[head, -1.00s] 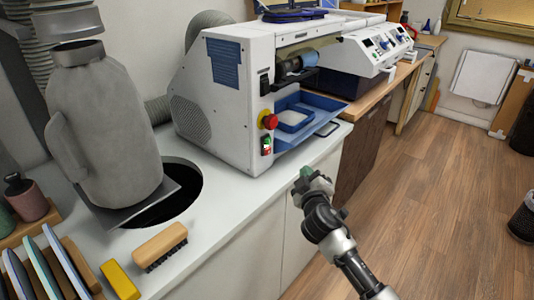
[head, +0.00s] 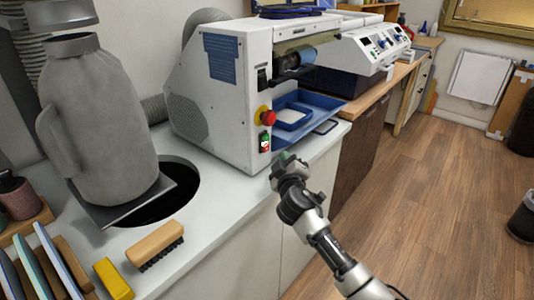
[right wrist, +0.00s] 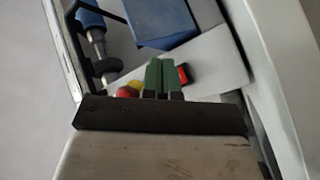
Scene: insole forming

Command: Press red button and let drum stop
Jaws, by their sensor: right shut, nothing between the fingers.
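The white machine (head: 235,95) stands on the counter. Its front edge carries a round red mushroom button (head: 265,116) on a yellow base. Below it is a small switch plate (head: 264,141) with a green part and a red part. The drum (head: 302,60) sits in the machine's upper opening; I cannot tell whether it turns. My right gripper (head: 284,158) is shut and empty, just right of and below the switch plate, apart from it. In the right wrist view, its green fingertips (right wrist: 163,78) lie between the red mushroom button (right wrist: 128,91) and a small red part (right wrist: 183,75). My left gripper is out of view.
A blue tray (head: 325,104) juts from the machine's front, above and right of my right gripper. A grey jug-like vessel (head: 105,120) stands left, by a dark round opening (head: 185,196). A brush (head: 155,245) lies on the counter (head: 225,210).

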